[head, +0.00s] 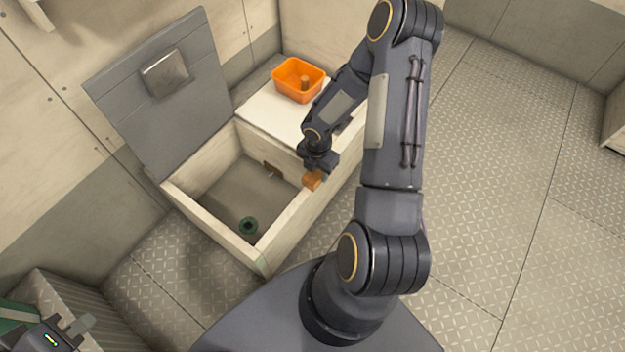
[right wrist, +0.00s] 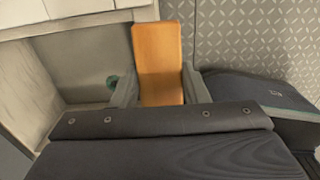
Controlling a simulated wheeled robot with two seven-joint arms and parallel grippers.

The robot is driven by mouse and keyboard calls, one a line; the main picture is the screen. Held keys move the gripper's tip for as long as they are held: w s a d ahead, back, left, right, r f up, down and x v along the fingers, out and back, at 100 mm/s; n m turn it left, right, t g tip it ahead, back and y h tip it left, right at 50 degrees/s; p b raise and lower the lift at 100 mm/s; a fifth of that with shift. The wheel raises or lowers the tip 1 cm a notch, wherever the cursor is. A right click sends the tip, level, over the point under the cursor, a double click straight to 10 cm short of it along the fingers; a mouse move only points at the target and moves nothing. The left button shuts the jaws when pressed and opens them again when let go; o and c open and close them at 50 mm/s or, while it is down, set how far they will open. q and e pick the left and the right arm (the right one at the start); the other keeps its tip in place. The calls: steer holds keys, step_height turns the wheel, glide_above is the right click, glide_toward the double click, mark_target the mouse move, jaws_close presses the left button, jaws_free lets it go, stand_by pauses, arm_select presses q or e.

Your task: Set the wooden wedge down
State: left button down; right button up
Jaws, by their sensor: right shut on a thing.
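The wooden wedge (head: 312,181) is an orange-brown block held in my right gripper (head: 317,166). It appears over or close to the right wall of the open locker; whether it touches the wall I cannot tell. In the right wrist view the wedge (right wrist: 158,62) sticks out between the two fingers of my right gripper (right wrist: 160,92), which are shut on it. My left gripper (head: 68,330) is partly in view at the bottom left corner, away from the wedge; its jaw opening is unclear.
The open locker (head: 215,238) has a raised grey lid (head: 165,100) and a green ring-shaped thing (head: 248,226) on its floor. Patterned metal floor (head: 480,170) lies clear at right.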

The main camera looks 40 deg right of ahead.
mark_target(312, 177)
steer(key=shift+w+a+f, duration=0.25)
steer(key=shift+w+f, duration=0.35)
steer(key=shift+f, duration=0.2)
steer(key=shift+w+f+b, duration=0.15)
steer(key=shift+f+b, duration=1.1)
steer(key=shift+f, duration=0.35)
steer(key=shift+f, duration=0.15)
steer(key=o, duration=1)
